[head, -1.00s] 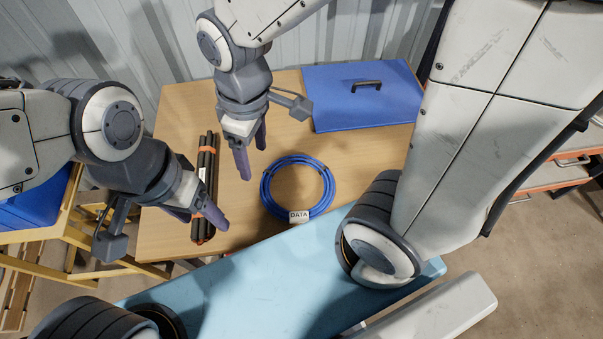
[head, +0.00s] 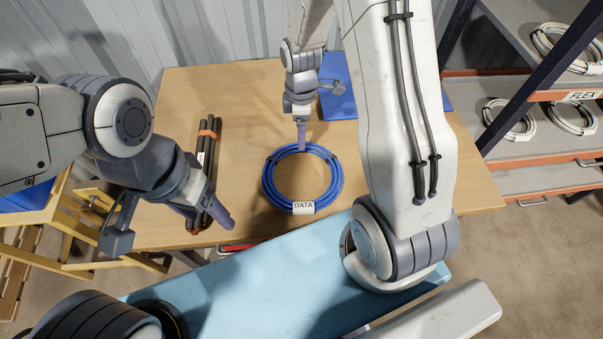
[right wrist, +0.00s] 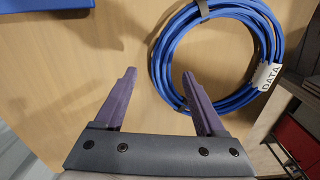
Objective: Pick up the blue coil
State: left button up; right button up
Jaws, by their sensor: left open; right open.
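The blue coil (head: 268,184) lies flat on the wooden table, with dark ties and a white DATA label (head: 303,208) on its near side. My right gripper (head: 301,145) is at the coil's far side, its fingers pointing down; a gap to the coil is hard to judge. In the right wrist view the coil (right wrist: 160,62) is at upper right, and the open, empty jaws (right wrist: 159,85) have their right finger overlapping the coil's edge in the picture. My left gripper (head: 212,222) is open and empty at the table's left, over the near end of the dark rods.
Dark rods with orange bands (head: 208,135) lie left of the coil. A blue case (head: 338,100) at the back is partly hidden by my right arm. A rack (head: 520,150) with pale coils stands at right. The table (head: 245,110) is bare between rods and coil.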

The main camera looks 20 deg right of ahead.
jog(key=shift+f, duration=2)
grip_shut()
jog(key=shift+r, duration=0.1)
